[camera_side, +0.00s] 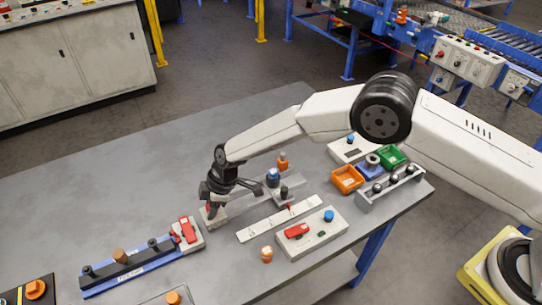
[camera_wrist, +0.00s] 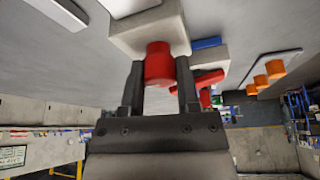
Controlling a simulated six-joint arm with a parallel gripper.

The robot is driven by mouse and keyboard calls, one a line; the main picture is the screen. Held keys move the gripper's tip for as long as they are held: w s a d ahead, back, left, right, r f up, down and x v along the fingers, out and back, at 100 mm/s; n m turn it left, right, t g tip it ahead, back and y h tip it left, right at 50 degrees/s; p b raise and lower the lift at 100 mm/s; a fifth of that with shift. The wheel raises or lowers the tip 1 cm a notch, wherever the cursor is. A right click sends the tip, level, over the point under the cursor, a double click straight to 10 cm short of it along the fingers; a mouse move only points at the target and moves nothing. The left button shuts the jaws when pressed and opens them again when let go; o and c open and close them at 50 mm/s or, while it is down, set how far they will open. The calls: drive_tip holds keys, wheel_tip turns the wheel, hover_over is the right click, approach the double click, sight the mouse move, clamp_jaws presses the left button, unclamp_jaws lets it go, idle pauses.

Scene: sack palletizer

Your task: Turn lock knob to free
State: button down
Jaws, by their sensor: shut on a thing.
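A red round knob (camera_wrist: 159,64) stands out from a pale block (camera_wrist: 150,28) in the wrist view. My gripper (camera_wrist: 160,80) has one dark finger on each side of the knob and is shut on it.
A pale bar (camera_side: 279,219) and a box with a red handle and blue knob (camera_side: 312,240) lie to the right. Orange (camera_side: 346,181) and green bins (camera_side: 391,158) stand farther right. The table's back left is clear.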

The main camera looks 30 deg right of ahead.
drive_tip(key=shift+n, duration=0.4)
drive_tip(key=shift+c, duration=1.6)
unclamp_jaws()
drive_tip(key=shift+r, duration=0.15)
drive_tip(key=v, duration=0.7)
drive_tip(key=shift+d+r, duration=0.2)
drive_tip(key=shift+r, duration=0.05)
drive_tip(key=shift+w, duration=0.1)
